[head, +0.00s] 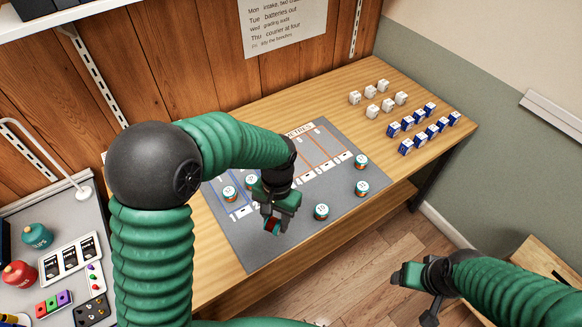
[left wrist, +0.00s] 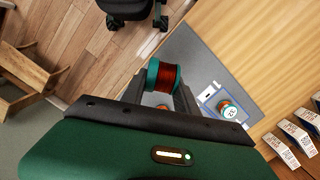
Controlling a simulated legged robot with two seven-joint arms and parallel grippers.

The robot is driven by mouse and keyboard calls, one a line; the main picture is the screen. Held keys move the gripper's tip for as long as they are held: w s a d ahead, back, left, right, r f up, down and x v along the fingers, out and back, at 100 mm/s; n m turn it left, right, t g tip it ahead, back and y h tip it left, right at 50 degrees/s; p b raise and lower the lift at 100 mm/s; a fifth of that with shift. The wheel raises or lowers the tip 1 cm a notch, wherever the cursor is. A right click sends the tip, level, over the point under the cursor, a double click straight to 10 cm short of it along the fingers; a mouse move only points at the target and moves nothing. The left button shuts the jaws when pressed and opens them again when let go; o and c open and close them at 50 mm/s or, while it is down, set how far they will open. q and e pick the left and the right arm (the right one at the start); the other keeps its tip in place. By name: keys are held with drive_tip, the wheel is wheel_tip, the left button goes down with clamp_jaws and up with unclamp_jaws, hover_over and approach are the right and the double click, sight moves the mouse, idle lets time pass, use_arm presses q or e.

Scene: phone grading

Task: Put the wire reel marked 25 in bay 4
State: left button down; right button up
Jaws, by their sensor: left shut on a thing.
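My left gripper (head: 272,218) is shut on a wire reel (head: 272,224) with teal flanges and red-brown wire, above the grey mat's front left part. The held reel (left wrist: 165,76) shows side-on between the fingers (left wrist: 160,88) in the left wrist view; its number is hidden. Other reels with white labels stand on the mat: two at the left (head: 229,194) (head: 253,181), one at the front (head: 321,212), two at the right (head: 362,188) (head: 361,161). Their numbers are too small to read surely. My right gripper (head: 418,290) is off the table's front; its opening is unclear.
The grey mat (head: 250,253) has blue-lined bays at left and red-lined ones behind, partly hidden by my arm. White blocks (head: 372,111) and blue-and-white boxes (head: 407,147) stand on the table's right. A side desk (head: 60,200) holds bottles and trays.

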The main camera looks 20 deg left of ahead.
use_arm(q)
drive_tip(key=d+r+m, duration=0.2)
drive_tip(key=d+m, duration=0.4)
drive_tip(key=d, duration=0.4)
drive_tip(key=w+d+f+m+y, duration=0.1)
drive_tip(key=w+d+f+m, duration=0.2)
drive_tip(key=w+f+m, duration=0.1)
drive_tip(key=s+a+r+n, duration=0.6)
drive_tip(key=r+n, duration=0.1)
drive_tip(key=r, duration=0.2)
use_arm(e)
drive_tip(key=w+a+r+n+g+y, duration=0.2)
drive_tip(key=w+a+r+n+y, duration=0.2)
drive_tip(key=w+n+y, duration=0.3)
drive_tip(key=w+a+r+n+g+y, duration=0.3)
drive_tip(key=w+a+r+n+y, duration=0.1)
drive_tip(key=w+n+y, duration=0.35)
use_arm(q)
drive_tip(key=w+d+n+h, duration=0.1)
drive_tip(key=w+d+n, duration=0.4)
drive_tip(key=w+d, duration=0.2)
drive_tip(key=shift+w+d+r, duration=0.15)
drive_tip(key=shift+w+d, duration=0.1)
drive_tip(key=shift+d, duration=0.4)
use_arm(e)
drive_tip(key=x, duration=1.2)
drive_tip(key=shift+s+d+f+h, duration=0.25)
drive_tip(key=shift+s+f+h, duration=0.05)
drive_tip(key=shift+f+h, duration=0.15)
